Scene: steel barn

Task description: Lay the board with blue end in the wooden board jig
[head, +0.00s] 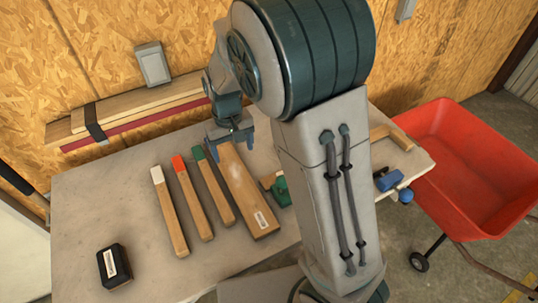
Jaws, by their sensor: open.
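Three narrow boards lie side by side on the workbench, with a white end (157,176), an orange-red end (178,165) and a green end (198,154). A wider board (246,190) with a pale label lies to their right. My gripper (231,148) is open and empty over its far end and hides part of that end. A wooden piece (396,138), possibly part of the jig, shows at the right behind my arm. My arm hides much of the bench there.
A blue object (388,180) lies at the bench's right edge and a green tool (281,190) beside the wide board. A black box (114,265) sits at the front left. Stacked planks (140,112) line the wall. A red wheelbarrow (475,165) stands at right.

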